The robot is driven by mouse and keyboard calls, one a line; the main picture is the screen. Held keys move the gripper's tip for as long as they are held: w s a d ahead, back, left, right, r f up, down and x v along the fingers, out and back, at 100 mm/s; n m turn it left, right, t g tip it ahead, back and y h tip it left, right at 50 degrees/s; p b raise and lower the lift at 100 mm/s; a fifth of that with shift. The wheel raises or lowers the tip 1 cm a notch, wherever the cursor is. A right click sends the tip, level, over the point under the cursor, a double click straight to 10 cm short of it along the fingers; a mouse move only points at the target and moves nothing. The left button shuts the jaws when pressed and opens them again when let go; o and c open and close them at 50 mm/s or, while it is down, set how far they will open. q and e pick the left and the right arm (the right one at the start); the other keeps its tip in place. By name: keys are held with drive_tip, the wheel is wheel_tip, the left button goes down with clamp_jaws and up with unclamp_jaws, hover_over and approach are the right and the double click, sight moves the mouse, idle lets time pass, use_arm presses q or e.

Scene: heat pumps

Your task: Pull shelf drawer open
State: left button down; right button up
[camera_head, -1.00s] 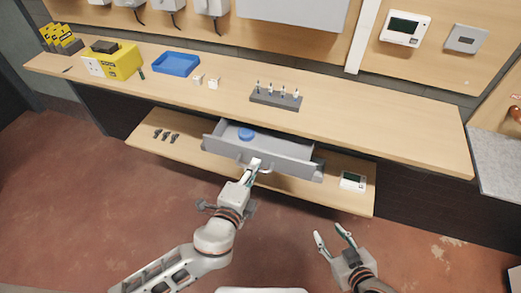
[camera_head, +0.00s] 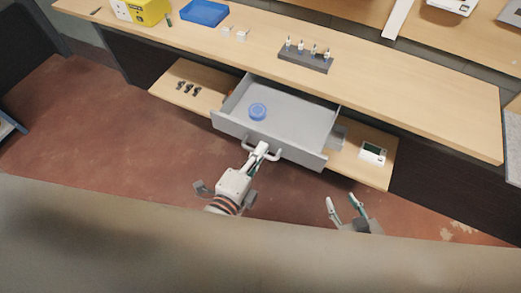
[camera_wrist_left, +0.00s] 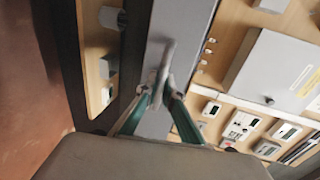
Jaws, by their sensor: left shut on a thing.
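The workbench top (camera_head: 400,90) runs above the drawer and holds a dark rack (camera_head: 306,58) and a blue tray (camera_head: 204,13). A large blurred surface covers the bottom of the head view.

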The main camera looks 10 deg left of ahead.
use_arm(q)
drive_tip(key=c, duration=2.5)
unclamp_jaws()
drive_tip(key=v, duration=1.2)
drive_tip(key=w+a+f+n+g, duration=0.1)
drive_tip(key=w+a+f+n, duration=0.1)
drive_tip(key=f+n, duration=0.3)
drive_tip(key=w+a+f+n+g+y, duration=0.1)
drive_tip(key=w+a+f+n, duration=0.1)
drive_tip(key=a+f+n, duration=0.3)
drive_tip(key=w+a+f+n+g+y, duration=0.1)
drive_tip(key=w+a+f+n+g, duration=0.1)
drive_tip(key=a+f+n, duration=0.2)
wheel_tip(320, 180, down, 4)
drive_tip(key=shift+r+n, duration=0.25)
drive_tip(key=shift+n, duration=1.45)
